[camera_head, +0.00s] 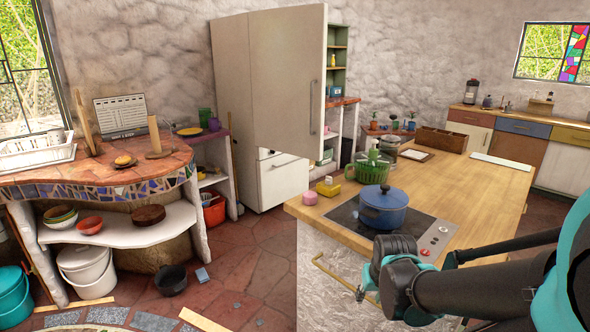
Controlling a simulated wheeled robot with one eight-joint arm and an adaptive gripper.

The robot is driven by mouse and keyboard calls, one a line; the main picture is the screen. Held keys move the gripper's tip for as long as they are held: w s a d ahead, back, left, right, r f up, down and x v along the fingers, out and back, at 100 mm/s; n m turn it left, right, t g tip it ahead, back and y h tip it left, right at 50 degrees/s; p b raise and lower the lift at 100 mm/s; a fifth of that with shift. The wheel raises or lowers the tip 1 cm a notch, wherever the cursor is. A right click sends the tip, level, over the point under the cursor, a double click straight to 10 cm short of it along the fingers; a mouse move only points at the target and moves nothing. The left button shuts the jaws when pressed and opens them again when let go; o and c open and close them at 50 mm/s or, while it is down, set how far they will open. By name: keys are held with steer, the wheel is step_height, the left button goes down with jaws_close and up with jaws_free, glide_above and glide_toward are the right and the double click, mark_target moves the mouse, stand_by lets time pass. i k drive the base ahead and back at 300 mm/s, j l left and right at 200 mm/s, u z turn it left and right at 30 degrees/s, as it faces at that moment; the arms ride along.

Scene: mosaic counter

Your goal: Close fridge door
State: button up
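The fridge (230,110) stands against the back wall, left of the middle, tall and beige. Its upper door (285,75) appears swung out from the body, its free edge to the right; the inside is hidden behind it. A long vertical handle (313,108) is near that free edge. The lower white door (284,182) looks shut. My gripper (362,291) is low at the front of the wooden island, well apart from the fridge and to its right. Its fingers are small and dark, partly hidden by the wrist, so their opening is unclear.
The wooden island (470,190) stands between my arm and the fridge, bearing a blue pot (383,212) on a hob. A brass rail (340,280) is close to my gripper. A mosaic counter (100,175) is at left. Tiled floor (255,245) is open before the fridge.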

mark_target(289, 44)
steer(key=i+j, duration=0.2)
steer(key=j, duration=0.15)
steer(key=i+j+z, duration=0.1)
steer(key=j, duration=0.3)
steer(key=i+j, duration=0.3)
steer(key=i+j+z, duration=0.1)
steer(key=j, duration=0.35)
steer(key=i+j, duration=0.25)
steer(key=i+j+z, duration=0.1)
steer(key=j, duration=0.4)
steer(key=i+j, duration=0.3)
steer(key=j, duration=0.15)
steer(key=i+j+z, duration=0.15)
steer(key=i+j, duration=0.45)
steer(key=j, duration=0.3)
